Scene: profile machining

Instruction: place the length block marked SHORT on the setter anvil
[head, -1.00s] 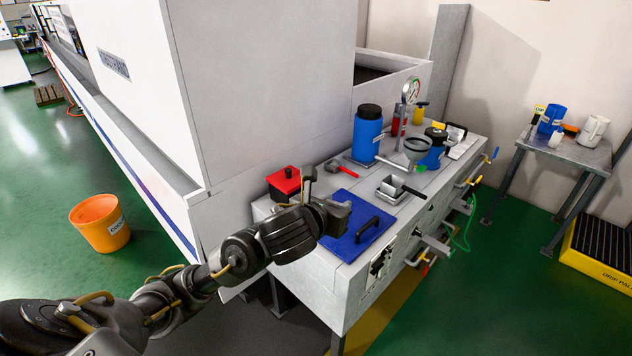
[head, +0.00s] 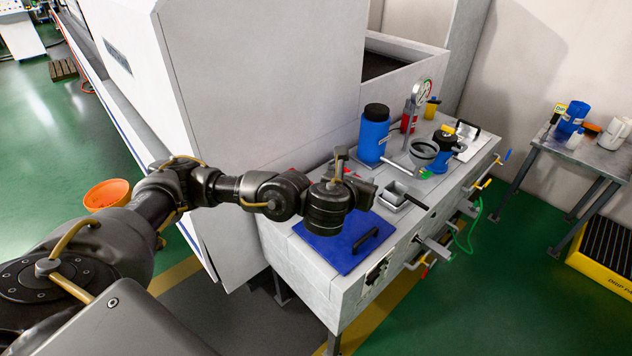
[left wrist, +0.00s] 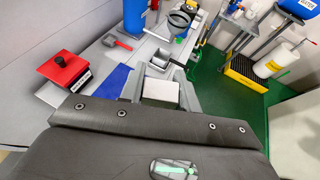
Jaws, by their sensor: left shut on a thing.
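My left gripper (head: 362,190) is over the bench, near the back edge of the blue plate. In the left wrist view, the gripper (left wrist: 162,95) is shut on a pale block (left wrist: 160,91) between its fingers. No marking on the block can be read, so I cannot tell whether it says SHORT. A dial gauge (head: 423,89) stands on a post at the back of the bench, beyond the gripper. I cannot make out the setter anvil clearly. My right gripper is not in view.
A blue plate (head: 336,247) with a black handle lies at the bench's near end. A grey open box (head: 394,196), a blue bottle (head: 374,135) and a grey funnel (head: 424,150) stand beyond. A red box (left wrist: 66,70) is left in the wrist view.

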